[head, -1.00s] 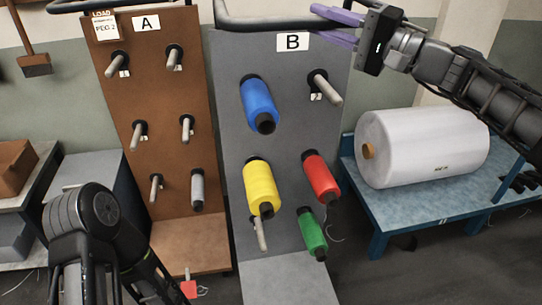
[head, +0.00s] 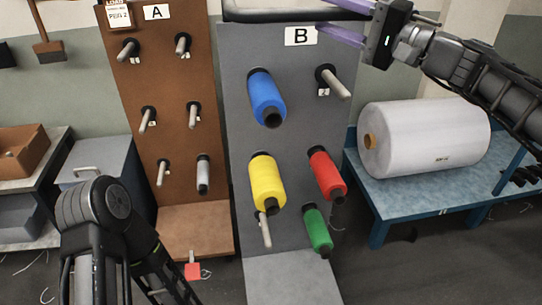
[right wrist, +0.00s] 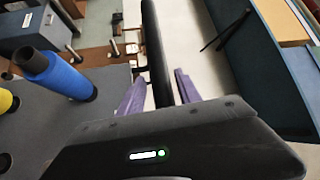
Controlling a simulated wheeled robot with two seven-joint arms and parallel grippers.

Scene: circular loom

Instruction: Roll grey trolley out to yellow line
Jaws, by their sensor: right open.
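The grey trolley (head: 235,120) is an upright grey board marked B with a grey base. It carries blue (head: 267,95), yellow (head: 266,183), red (head: 326,172) and green (head: 317,228) spools. Its black top handle (head: 265,15) also shows in the right wrist view (right wrist: 155,45). My right gripper (head: 345,20) is open at the handle's right end. In the right wrist view its purple fingers (right wrist: 160,92) stand either side of the black bar. My left arm shows at lower left; its gripper is out of view. No yellow line is visible.
A brown board marked A (head: 170,80) stands close to the trolley's left. A blue table (head: 420,195) with a large white roll (head: 425,138) stands to its right. A grey cabinet (head: 95,165) is at the left. Some dark floor shows at lower right.

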